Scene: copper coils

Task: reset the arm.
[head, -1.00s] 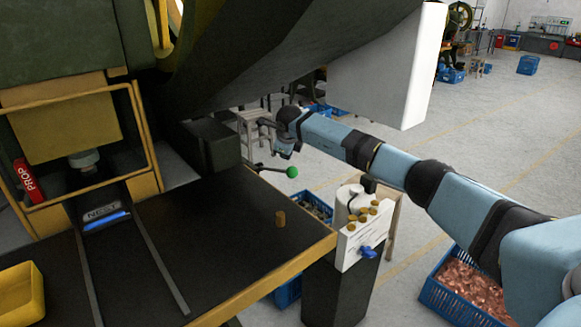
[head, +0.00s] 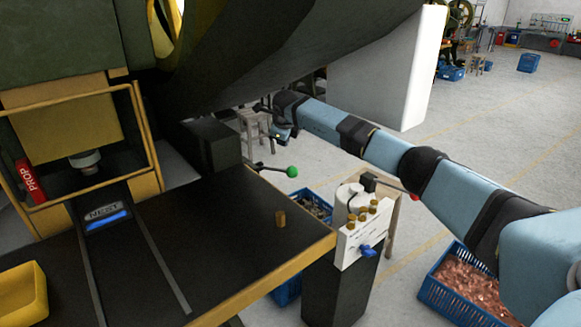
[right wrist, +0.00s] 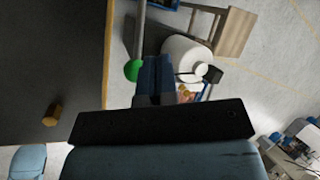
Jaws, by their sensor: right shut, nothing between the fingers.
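My right arm (head: 395,155) is light blue with black joints. It reaches in from the right edge of the head view to the far side of the press table. Its small dark right gripper (head: 260,106) is at the far end, in front of a grey stool. In the right wrist view the two fingers (right wrist: 155,75) lie together, shut and empty, beside a green ball knob on a lever. My left gripper is in neither view.
The press's black table (head: 190,230) has a yellow edge and a small brass cylinder (head: 280,219) on it. A green-knobbed lever (head: 292,172) sticks out beyond the edge. A white control box (head: 362,235) stands at the corner. A blue crate of copper (head: 465,285) sits on the floor.

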